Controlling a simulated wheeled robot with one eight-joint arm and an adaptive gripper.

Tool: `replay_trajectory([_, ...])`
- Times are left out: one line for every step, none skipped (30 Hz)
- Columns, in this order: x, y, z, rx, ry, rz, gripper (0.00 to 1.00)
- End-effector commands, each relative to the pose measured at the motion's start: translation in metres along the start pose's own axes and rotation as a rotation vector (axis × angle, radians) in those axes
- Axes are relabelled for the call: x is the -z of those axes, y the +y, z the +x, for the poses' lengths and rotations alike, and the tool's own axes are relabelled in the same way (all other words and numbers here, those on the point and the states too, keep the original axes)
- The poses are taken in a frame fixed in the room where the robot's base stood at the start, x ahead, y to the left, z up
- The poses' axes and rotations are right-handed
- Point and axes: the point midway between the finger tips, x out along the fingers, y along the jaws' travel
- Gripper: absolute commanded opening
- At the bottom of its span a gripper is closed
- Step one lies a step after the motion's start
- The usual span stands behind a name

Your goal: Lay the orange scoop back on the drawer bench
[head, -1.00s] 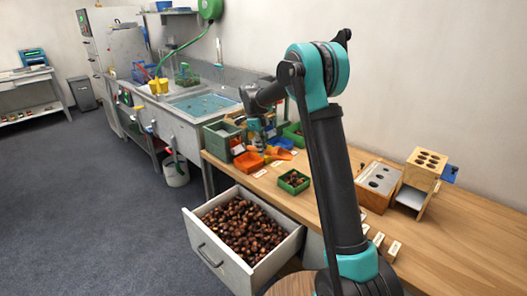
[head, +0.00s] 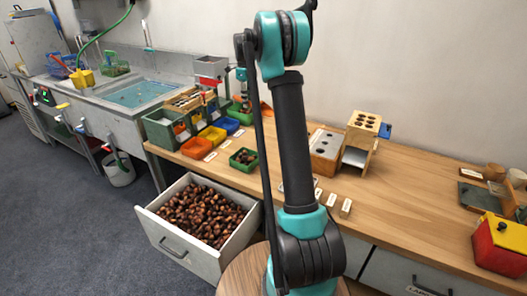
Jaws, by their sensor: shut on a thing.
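The orange scoop (head: 265,107) shows only as a small orange piece beside my arm's dark link, above the back of the bench. The rest of it is hidden behind the arm. My gripper (head: 246,102) is at the back left of the bench, partly covered by the arm, and is shut on the scoop; the contact itself is hard to see. The wooden drawer bench (head: 400,205) runs along the wall, with its top clear in the middle.
An open drawer (head: 158,228) full of chestnuts juts from the bench front. Orange (head: 197,148), yellow (head: 212,135) and blue bins stand at the left, near a green tray (head: 243,159). A wooden holed stand (head: 361,135) is at the back; a red-yellow box (head: 500,245) stands far right.

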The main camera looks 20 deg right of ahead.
Motion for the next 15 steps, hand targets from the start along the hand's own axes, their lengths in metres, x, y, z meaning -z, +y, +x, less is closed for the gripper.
replay_trajectory([0.005, -0.006, -0.002, -0.001, -0.006, 0.014, 0.00])
replay_trajectory([0.007, -0.008, -0.003, -0.001, -0.008, 0.019, 0.00])
replay_trajectory([0.009, -0.011, -0.002, -0.001, -0.010, 0.024, 0.00])
replay_trajectory([0.009, -0.012, 0.001, -0.001, -0.012, 0.026, 0.00])
replay_trajectory([0.009, -0.012, 0.004, -0.001, -0.012, 0.027, 0.00])
replay_trajectory([0.009, -0.013, 0.010, -0.001, -0.013, 0.028, 0.00])
replay_trajectory([0.009, -0.013, 0.016, -0.001, -0.013, 0.028, 0.00])
replay_trajectory([0.009, -0.012, 0.023, -0.001, -0.013, 0.028, 0.00])
replay_trajectory([0.009, -0.012, 0.033, -0.001, -0.013, 0.027, 0.00])
replay_trajectory([0.009, -0.012, 0.040, -0.001, -0.012, 0.027, 0.00])
replay_trajectory([0.008, -0.012, 0.048, -0.001, -0.012, 0.027, 0.00])
replay_trajectory([0.008, -0.012, 0.058, -0.001, -0.012, 0.027, 0.00])
replay_trajectory([0.008, -0.012, 0.065, 0.000, -0.012, 0.027, 0.00])
replay_trajectory([0.008, -0.012, 0.072, 0.000, -0.012, 0.027, 0.00])
replay_trajectory([0.007, -0.012, 0.082, 0.000, -0.012, 0.027, 0.00])
